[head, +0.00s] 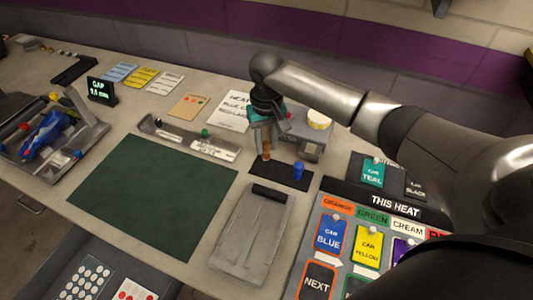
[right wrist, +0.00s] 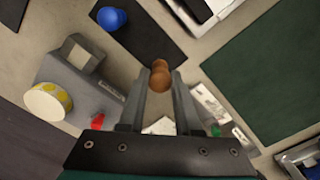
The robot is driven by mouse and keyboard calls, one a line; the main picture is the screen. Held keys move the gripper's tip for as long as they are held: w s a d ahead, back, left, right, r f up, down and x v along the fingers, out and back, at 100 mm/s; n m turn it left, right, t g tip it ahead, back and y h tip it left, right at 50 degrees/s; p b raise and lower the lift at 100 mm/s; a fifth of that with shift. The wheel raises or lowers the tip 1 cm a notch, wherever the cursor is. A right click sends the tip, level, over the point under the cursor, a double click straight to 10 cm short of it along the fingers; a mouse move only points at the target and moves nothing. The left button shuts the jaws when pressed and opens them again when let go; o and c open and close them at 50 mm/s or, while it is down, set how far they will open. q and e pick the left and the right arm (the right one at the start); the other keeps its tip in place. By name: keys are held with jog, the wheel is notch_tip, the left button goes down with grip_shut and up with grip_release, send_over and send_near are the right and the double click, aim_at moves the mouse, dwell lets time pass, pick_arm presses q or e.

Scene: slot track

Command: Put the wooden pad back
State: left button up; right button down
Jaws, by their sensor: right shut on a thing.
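My right gripper (head: 265,138) reaches down over the table and is shut on the wooden pad (head: 266,152), a small brown turned piece. In the right wrist view, the wooden pad (right wrist: 160,77) shows between the fingertips of the gripper (right wrist: 160,88). It is over or near the edge of a black mat (head: 262,181), which also shows in the right wrist view (right wrist: 150,42). I cannot tell whether the pad touches the mat. A blue peg-like piece (head: 298,171) stands on the mat to the right. My left gripper is not in view.
A grey stand (head: 310,147) with a yellow-and-white roll (head: 319,119) is just behind the mat. A green mat (head: 150,195) and a grey tray (head: 190,142) are left, a sign board (head: 385,210) right.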

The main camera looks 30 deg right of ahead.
aim_at(267, 155)
notch_tip(267, 155, down, 4)
jog(key=shift+f+b, duration=0.1)
jog(key=shift+b, duration=0.3)
jog(key=c, duration=0.6)
grip_release()
notch_tip(267, 155, up, 12)
jog(key=shift+r+p, duration=0.15)
jog(key=shift+p, duration=0.95)
